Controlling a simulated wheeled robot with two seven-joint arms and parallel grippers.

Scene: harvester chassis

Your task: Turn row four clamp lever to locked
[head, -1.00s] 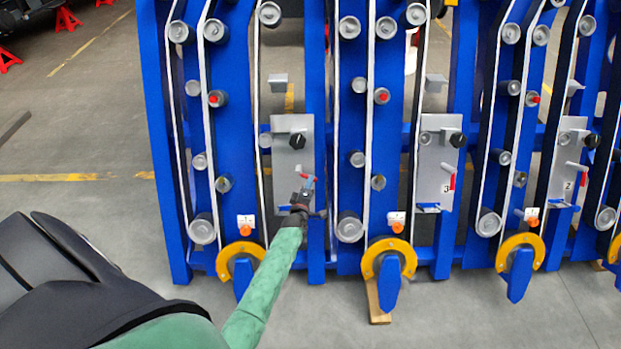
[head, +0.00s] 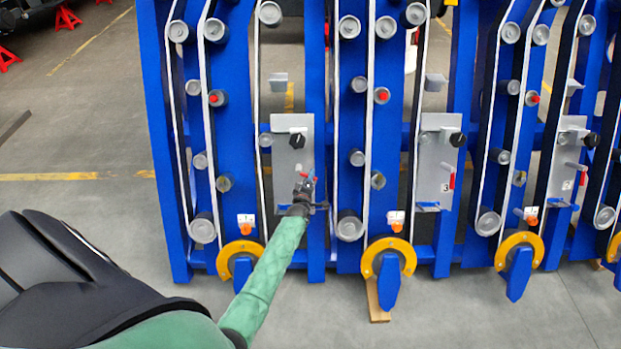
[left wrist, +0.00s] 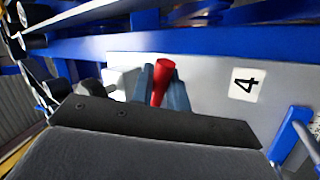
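The row four clamp lever shows its red handle (left wrist: 160,82) in the left wrist view, beside the number 4 label (left wrist: 246,85). In the head view the red handle (head: 308,176) is small, in front of the grey plate (head: 288,135) on the leftmost visible row. My left gripper (head: 308,182) is at the handle. In the left wrist view its two blue-grey fingers (left wrist: 164,92) stand close on either side of the handle and appear shut on it. The lever's pivot is hidden behind the gripper. My right gripper is not in view.
Blue upright frames with rollers and pale belts stand close on both sides of the plate. A black knob (head: 297,141) sits above the lever and a blue bracket (head: 280,206) below. Plate 3 (head: 437,160) and plate 2 (head: 567,160) stand further right.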

